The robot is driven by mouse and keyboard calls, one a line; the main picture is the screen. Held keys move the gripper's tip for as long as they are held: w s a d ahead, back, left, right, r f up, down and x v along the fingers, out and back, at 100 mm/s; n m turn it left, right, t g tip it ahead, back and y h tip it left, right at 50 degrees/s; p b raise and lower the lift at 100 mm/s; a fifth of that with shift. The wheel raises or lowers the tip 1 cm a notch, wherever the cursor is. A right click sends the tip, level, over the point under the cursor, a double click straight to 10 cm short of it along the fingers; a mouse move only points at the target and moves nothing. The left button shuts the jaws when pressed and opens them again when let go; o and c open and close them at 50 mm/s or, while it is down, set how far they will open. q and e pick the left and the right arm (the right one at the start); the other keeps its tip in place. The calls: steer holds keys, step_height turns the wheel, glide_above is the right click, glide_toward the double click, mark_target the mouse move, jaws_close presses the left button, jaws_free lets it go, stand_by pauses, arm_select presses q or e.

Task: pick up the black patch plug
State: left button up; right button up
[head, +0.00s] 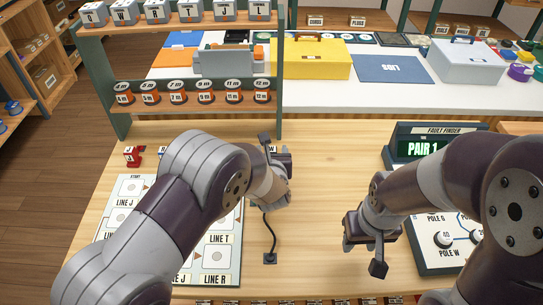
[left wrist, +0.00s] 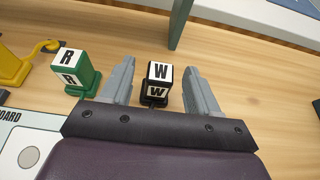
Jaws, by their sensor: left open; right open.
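The black patch plug (left wrist: 158,82), a small black block with white W labels, stands on the wooden table in the left wrist view. My left gripper (left wrist: 158,66) is open, with one finger on each side of the plug and visible gaps to it. In the head view my left arm hides most of this spot; a small W label (head: 273,149) shows beside the fingers. My right gripper (head: 366,250) is open and empty over the table at the right, away from the plug.
A green R plug (left wrist: 76,74) stands just left of my left gripper, with a yellow plug (left wrist: 14,66) further left. A red plug (head: 132,156) stands above the board (head: 127,188). A black cable runs to a small block (head: 270,258). The fault finder (head: 437,132) is at right.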

arm_select(q)
jaws_close()
